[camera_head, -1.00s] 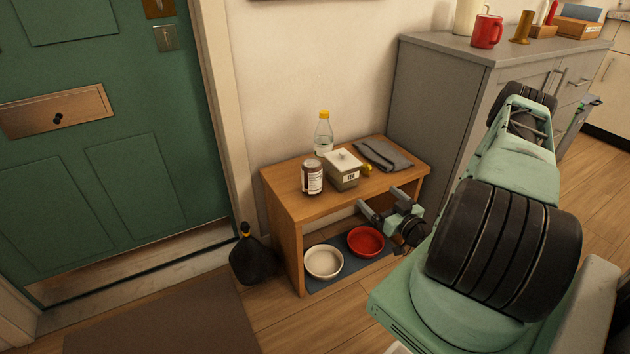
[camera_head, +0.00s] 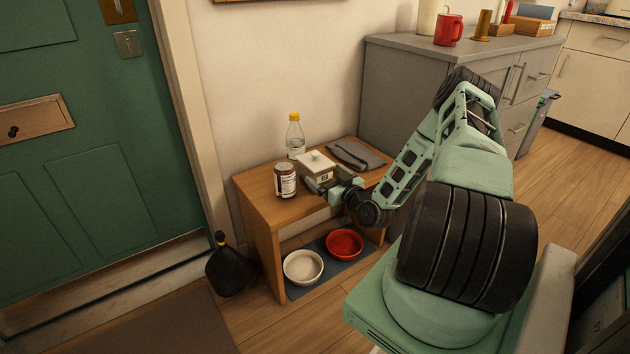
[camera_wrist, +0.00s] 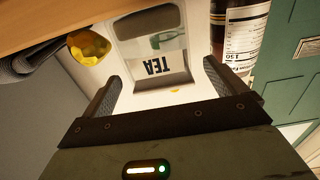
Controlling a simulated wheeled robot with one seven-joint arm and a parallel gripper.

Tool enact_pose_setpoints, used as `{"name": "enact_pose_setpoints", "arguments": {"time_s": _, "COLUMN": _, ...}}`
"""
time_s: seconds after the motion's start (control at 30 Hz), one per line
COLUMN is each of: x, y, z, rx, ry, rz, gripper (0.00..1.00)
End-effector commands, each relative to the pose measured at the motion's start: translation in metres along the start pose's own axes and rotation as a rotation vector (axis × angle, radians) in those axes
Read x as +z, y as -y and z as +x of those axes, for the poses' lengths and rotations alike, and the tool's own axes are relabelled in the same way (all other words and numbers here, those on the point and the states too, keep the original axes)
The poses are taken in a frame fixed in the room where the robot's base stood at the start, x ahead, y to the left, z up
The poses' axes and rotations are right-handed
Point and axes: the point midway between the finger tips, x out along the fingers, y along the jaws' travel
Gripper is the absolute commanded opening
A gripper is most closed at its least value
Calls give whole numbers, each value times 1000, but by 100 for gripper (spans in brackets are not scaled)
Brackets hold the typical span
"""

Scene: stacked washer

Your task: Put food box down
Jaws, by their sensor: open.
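In the wrist view the box (camera_wrist: 152,45) appears upside down, just ahead of and between the fingertips. My gripper (camera_head: 322,188) is at the bench's front edge, level with the box. Its two fingers (camera_wrist: 161,72) are spread apart with nothing held. I cannot tell whether a finger touches the box. The gripper hides part of the box's lower front in the head view.
A dark jar (camera_head: 285,180) stands close left of the box, with a yellow-capped bottle (camera_head: 295,137) behind. White (camera_head: 303,267) and red (camera_head: 344,244) bowls sit beneath. A grey cabinet (camera_head: 400,95) stands right.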

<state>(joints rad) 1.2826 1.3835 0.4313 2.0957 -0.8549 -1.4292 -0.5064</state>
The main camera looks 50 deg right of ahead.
Motion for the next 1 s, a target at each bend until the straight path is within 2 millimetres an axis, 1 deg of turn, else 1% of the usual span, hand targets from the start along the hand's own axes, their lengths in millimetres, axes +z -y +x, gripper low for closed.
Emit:
{"name": "enact_pose_setpoints", "arguments": {"time_s": 0.1, "x": 2, "y": -1, "z": 19, "rx": 1, "ry": -5, "rz": -1, "gripper": 96}}
{"name": "enact_pose_setpoints", "arguments": {"time_s": 0.2, "x": 1, "y": -1, "z": 33, "rx": 0, "ry": -4, "rz": -1, "gripper": 96}}
{"name": "enact_pose_setpoints", "arguments": {"time_s": 0.3, "x": 1, "y": -1, "z": 41, "rx": 0, "ry": -2, "rz": -1, "gripper": 96}}
{"name": "enact_pose_setpoints", "arguments": {"time_s": 0.57, "x": 0, "y": -1, "z": 44, "rx": 0, "ry": -1, "rz": 0, "gripper": 96}}
{"name": "enact_pose_setpoints", "arguments": {"time_s": 0.67, "x": 0, "y": -1, "z": 44, "rx": 0, "ry": -1, "rz": 0, "gripper": 71}}
{"name": "enact_pose_setpoints", "arguments": {"time_s": 0.7, "x": 0, "y": -1, "z": 44, "rx": 0, "ry": -1, "rz": 0, "gripper": 60}}
{"name": "enact_pose_setpoints", "arguments": {"time_s": 0.77, "x": 0, "y": -1, "z": 44, "rx": 0, "ry": -1, "rz": 0, "gripper": 44}}
{"name": "enact_pose_setpoints", "arguments": {"time_s": 0.8, "x": 0, "y": -1, "z": 44, "rx": 0, "ry": -1, "rz": 0, "gripper": 37}}
{"name": "enact_pose_setpoints", "arguments": {"time_s": 0.83, "x": -1, "y": -1, "z": 44, "rx": 0, "ry": -3, "rz": -1, "gripper": 37}}
{"name": "enact_pose_setpoints", "arguments": {"time_s": 0.87, "x": -1, "y": -1, "z": 44, "rx": 0, "ry": -3, "rz": -1, "gripper": 33}}
{"name": "enact_pose_setpoints", "arguments": {"time_s": 1.0, "x": -1, "y": -1, "z": 44, "rx": 0, "ry": -3, "rz": -1, "gripper": 33}}
